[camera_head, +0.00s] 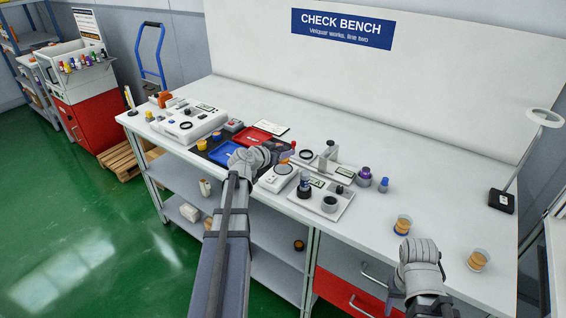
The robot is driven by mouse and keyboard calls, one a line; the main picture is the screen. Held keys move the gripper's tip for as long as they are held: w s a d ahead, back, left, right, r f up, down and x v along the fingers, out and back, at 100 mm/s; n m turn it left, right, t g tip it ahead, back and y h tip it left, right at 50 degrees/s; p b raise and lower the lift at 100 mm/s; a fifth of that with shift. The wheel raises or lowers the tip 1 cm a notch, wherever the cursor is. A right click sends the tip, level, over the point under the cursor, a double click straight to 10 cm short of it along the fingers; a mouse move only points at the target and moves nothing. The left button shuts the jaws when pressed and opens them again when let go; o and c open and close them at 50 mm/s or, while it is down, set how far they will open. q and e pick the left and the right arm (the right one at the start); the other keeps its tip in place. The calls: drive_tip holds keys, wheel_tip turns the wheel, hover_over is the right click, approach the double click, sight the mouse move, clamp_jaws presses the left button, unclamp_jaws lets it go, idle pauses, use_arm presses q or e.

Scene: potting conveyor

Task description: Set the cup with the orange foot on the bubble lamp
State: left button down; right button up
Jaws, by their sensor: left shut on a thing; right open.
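My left gripper (280,151) is over the middle of the check bench, shut on a small cup (285,157). The cup is largely hidden by the gripper; a little orange shows at the fingers. Just below it in the picture is a white box with a pale round disc (284,169), which looks like the bubble lamp. I cannot tell whether the cup touches it. My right gripper (397,287) is open and empty at the bench's front edge, lower right. Two clear cups with orange-tan lower parts, one nearer the middle (402,226) and one further right (478,261), stand on the bench.
Right of the lamp is a grey tray (323,212) with a dark bottle (305,185) and instruments. Purple and blue-capped jars (364,175) stand beyond it. Blue (224,154) and red (253,137) trays lie left of it. A ring lamp (545,118) stands far right. The bench's back right is clear.

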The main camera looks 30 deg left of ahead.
use_arm(q)
drive_tip(key=shift+f+b, duration=1.45)
drive_tip(key=shift+f, duration=0.25)
drive_tip(key=shift+f, duration=0.15)
drive_tip(key=shift+c, duration=1.4)
unclamp_jaws()
drive_tip(key=shift+s+r, duration=0.15)
drive_tip(key=shift+r, duration=0.2)
drive_tip(key=p+v, duration=0.4)
drive_tip(key=v, duration=0.7)
drive_tip(key=shift+s+p, duration=0.35)
